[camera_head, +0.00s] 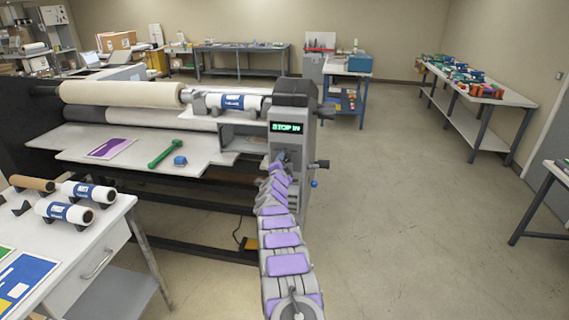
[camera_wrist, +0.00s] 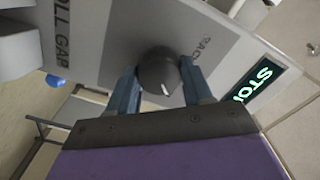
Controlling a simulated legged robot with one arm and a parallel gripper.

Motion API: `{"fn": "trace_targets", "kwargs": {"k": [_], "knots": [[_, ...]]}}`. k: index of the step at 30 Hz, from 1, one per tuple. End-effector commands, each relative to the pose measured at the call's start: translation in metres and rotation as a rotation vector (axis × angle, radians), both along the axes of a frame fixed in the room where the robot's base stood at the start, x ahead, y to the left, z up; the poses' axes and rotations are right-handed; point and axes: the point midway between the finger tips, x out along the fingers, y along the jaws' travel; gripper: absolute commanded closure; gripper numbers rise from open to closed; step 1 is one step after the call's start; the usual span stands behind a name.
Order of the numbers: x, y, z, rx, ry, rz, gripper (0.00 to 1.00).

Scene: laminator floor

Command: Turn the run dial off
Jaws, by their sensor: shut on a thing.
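The run dial (camera_wrist: 158,68) is a dark round knob with a short white mark, on the grey panel of the laminator (camera_head: 291,105). In the wrist view my gripper (camera_wrist: 161,82) has one blue-grey finger on each side of the knob and is shut on it. The white mark points toward the lower right in that view. In the head view my gripper (camera_head: 281,160) is at the panel below the display, and the dial is hidden there. The display (camera_head: 287,128) is lit with green text; in the wrist view the display (camera_wrist: 262,80) shows letters beginning "STO".
A blue knob (camera_wrist: 56,81) and "ROLL GAP" lettering are left of the dial in the wrist view. A dark handle (camera_head: 321,164) juts from the panel's right side. A table with rolls (camera_head: 75,215) stands at left.

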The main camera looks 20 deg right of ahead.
Motion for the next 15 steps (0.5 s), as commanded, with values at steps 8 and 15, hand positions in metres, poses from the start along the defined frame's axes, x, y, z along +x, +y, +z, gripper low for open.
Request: {"fn": "trace_targets", "kwargs": {"k": [8,15], "knots": [[-0.0001,-0.0005,0.0023,-0.097,0.073,0.000,0.80],[0.0002,0.0003,-0.0002,-0.257,0.184,0.001,0.80]]}}
